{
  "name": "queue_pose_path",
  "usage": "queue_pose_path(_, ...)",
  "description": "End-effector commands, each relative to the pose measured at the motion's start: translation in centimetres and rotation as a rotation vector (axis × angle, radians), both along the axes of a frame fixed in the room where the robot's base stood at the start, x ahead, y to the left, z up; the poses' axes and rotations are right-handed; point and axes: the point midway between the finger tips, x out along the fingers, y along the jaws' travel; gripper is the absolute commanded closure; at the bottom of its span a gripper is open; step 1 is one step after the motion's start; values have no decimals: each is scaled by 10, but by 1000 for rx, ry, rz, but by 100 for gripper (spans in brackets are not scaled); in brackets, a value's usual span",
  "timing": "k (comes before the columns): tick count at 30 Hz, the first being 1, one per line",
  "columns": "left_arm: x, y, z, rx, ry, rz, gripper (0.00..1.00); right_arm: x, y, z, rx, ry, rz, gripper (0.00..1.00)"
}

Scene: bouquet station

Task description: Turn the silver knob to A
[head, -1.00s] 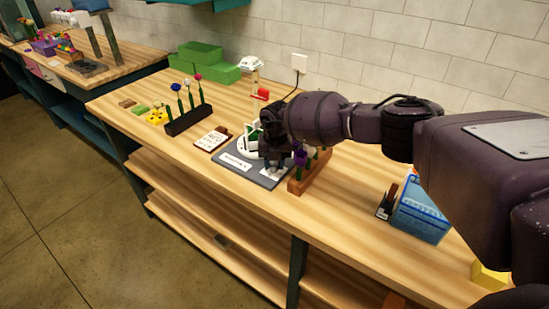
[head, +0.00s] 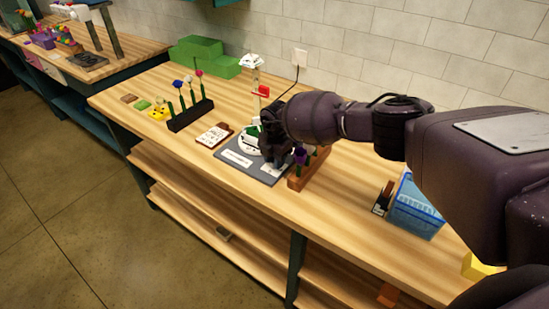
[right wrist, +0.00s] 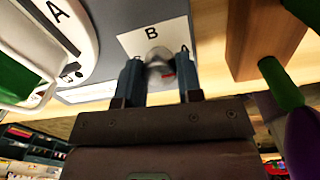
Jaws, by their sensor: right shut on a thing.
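The silver knob (right wrist: 155,60) shows in the right wrist view between the two fingers of my right gripper (right wrist: 158,72), which is shut on it. A small red mark is on the knob. A white card with the letter B (right wrist: 150,36) lies just beyond the knob. A white dial (right wrist: 84,38) with a letter A and a green part is at the left of that view. In the head view my right gripper (head: 276,156) is over the grey base plate (head: 230,157) and hides the knob. My left gripper is not in view.
A wooden block with purple flowers (head: 297,182) stands close to the right of the plate. A dark flower rack (head: 190,117) and a small sign (head: 214,134) are to its left. A blue basket (head: 414,208) stands further right. Green blocks (head: 204,56) are at the back.

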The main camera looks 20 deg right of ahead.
Motion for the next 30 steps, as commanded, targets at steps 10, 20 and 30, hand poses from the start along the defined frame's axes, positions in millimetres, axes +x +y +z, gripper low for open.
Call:
queue_pose_path(10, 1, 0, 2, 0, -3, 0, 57, 2, 0, 2, 0, -5, -40, 90)
queue_pose_path(20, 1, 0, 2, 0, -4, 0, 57, 2, -1, 2, 0, -5, -38, 56)
queue_pose_path(30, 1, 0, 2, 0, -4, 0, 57, 1, 0, 1, 0, -1, -37, 41)
